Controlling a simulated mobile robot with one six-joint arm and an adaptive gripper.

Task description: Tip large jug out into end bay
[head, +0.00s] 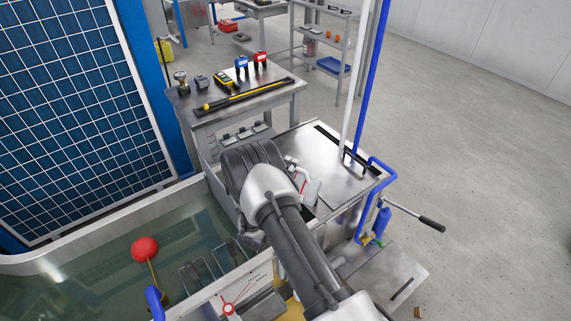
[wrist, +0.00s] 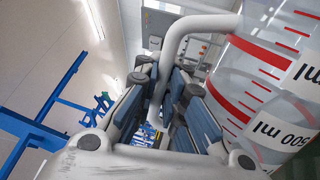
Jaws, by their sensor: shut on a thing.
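The large jug (wrist: 265,75) is clear, with red graduation marks and black ml labels. It fills the right side of the wrist view. My gripper (wrist: 160,90) is shut on its pale handle (wrist: 188,24). In the head view my wrist hides most of the jug; a part with red marks (head: 313,190) shows just right of it, over the steel top. I cannot tell whether liquid is in it. A water-filled tank (head: 95,232) lies at left; I cannot tell which part is the end bay.
A red float (head: 145,249) sits in the tank. A steel bench (head: 240,103) with tools stands behind. Blue and white upright pipes (head: 370,80) and a black-gripped lever (head: 430,223) stand right of the steel top (head: 318,155).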

